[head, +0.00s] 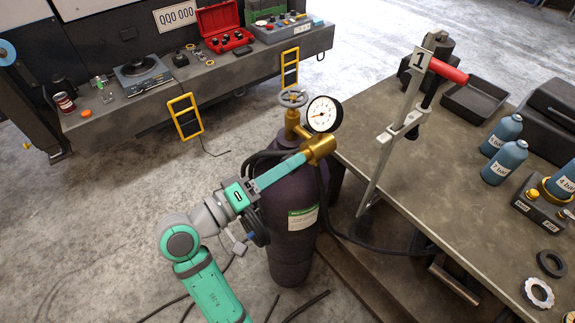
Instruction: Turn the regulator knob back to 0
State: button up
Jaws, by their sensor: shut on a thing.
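The brass regulator knob (321,149) sits on the regulator at the top of a dark gas cylinder (285,235) that stands upright on the floor. My gripper (304,157) reaches in from the lower left, and its long teal fingers are shut on the left end of the knob. The fingers partly hide that end. A round white pressure gauge (322,114) stands just above the knob; its reading is too small to tell. A grey valve handwheel (293,97) tops the cylinder to the left of the gauge.
A workbench (380,100) stands close on the right, with a red-handled clamp (447,71), several blue bottles (505,162) and a dark tray (474,100). A black hose (375,248) runs from the cylinder to the bench. Cables lie on the floor. A shelf (120,112) with tools is behind.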

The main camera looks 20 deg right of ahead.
jog(key=n, duration=0.5)
jog(key=shift+r+n, duration=0.1)
jog(key=shift+n, duration=0.3)
jog(key=n, duration=0.5)
jog(key=shift+n+t, duration=0.3)
jog(key=o, duration=1)
jog(key=shift+a, duration=0.15)
jog(key=v, duration=1)
jog(key=shift+s+a+r, duration=0.1)
jog(key=shift+s+a, duration=0.1)
jog(key=shift+a, duration=0.1)
